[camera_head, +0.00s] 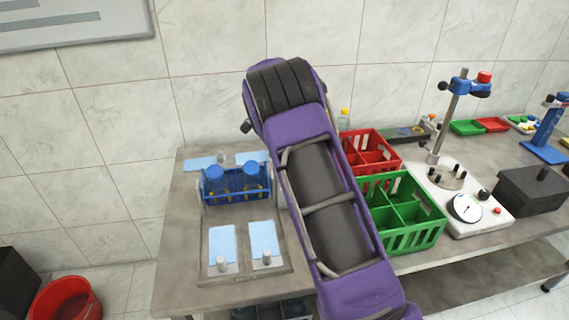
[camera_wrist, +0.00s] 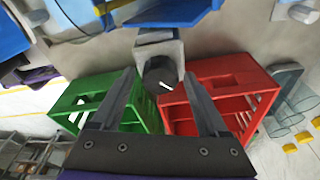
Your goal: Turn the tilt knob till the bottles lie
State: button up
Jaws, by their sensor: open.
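A black round knob (camera_wrist: 160,74) with a white pointer mark sits on a grey block (camera_wrist: 158,48) in the wrist view. My gripper (camera_wrist: 160,84) is open and empty, with its two fingers on either side of the knob in the picture; I cannot tell whether they touch it. In the head view my purple arm hides the knob and gripper. The blue rack (camera_head: 237,198) there holds bottles (camera_head: 216,184) with blue tops. They look roughly upright, but their exact tilt is unclear. Part of a blue body, probably the rack, shows at the wrist view's top (camera_wrist: 176,10).
A green crate (camera_head: 414,240) and a red crate (camera_head: 372,138) stand right of my arm, close to the gripper. A tray with pale blue pads (camera_head: 222,243) lies before the rack. A white gauge stand (camera_head: 436,190) is further right.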

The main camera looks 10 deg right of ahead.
jog(key=n+t+b, duration=0.1)
jog(key=n, duration=0.4)
jog(key=shift+f, duration=0.1)
jog(key=n+b, duration=0.1)
jog(key=n, duration=0.3)
jog(key=shift+n+t, duration=0.4)
